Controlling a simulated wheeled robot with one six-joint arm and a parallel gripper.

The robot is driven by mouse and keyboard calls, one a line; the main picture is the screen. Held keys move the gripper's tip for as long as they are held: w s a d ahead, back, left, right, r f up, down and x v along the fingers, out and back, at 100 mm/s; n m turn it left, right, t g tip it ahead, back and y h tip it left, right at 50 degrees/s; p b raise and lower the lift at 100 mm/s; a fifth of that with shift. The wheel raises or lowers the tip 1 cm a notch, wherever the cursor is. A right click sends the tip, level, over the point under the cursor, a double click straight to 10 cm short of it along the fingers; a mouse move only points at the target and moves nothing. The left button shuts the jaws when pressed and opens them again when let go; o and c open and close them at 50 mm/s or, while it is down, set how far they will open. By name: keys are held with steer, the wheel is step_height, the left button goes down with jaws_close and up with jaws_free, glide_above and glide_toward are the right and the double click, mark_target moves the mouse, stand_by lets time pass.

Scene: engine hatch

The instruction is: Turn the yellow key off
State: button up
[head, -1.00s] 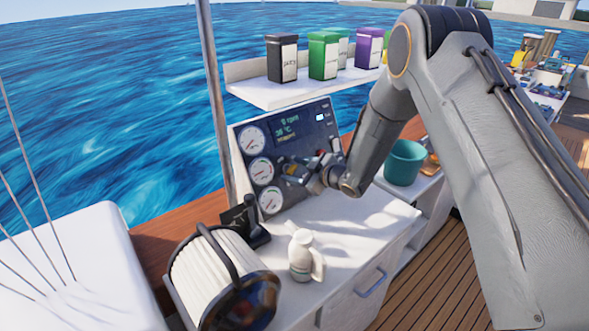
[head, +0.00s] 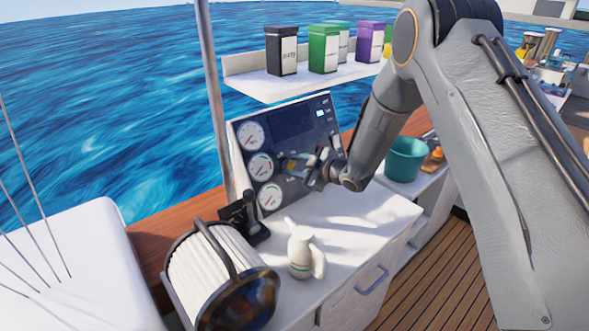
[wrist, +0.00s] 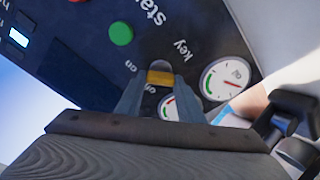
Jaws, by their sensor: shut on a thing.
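The yellow key (wrist: 160,78) sits on the dark instrument panel (head: 291,117), beside printed words "key" and "on". My gripper (wrist: 158,92) is shut on the key, one finger on each side of it, in the wrist view. In the head view my gripper (head: 301,166) reaches the panel's lower middle, just right of the gauges, and the key itself is mostly hidden there. The panel's display area (head: 292,123) is dark, with no text showing. A small light-blue lit screen (head: 320,113) shows at the panel's upper right.
Round white gauges (head: 262,166) line the panel's left side. A green button (wrist: 121,33) is near the key. A black lever (head: 252,215), a white jug (head: 300,252) and a drum-like filter (head: 215,275) stand on the counter. A shelf (head: 300,84) with tins hangs above.

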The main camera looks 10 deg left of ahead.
steer(key=n+b, duration=0.5)
steer(key=shift+f+n+g, duration=0.15)
steer(key=shift+n+g, duration=0.15)
steer(key=shift+n, duration=0.1)
steer(key=n+b, duration=0.4)
steer(key=shift+n+h, duration=0.3)
steer(key=o, duration=1.1)
steer(key=shift+c, duration=0.2)
steer(key=b+v, duration=0.2)
steer(key=v, duration=0.6)
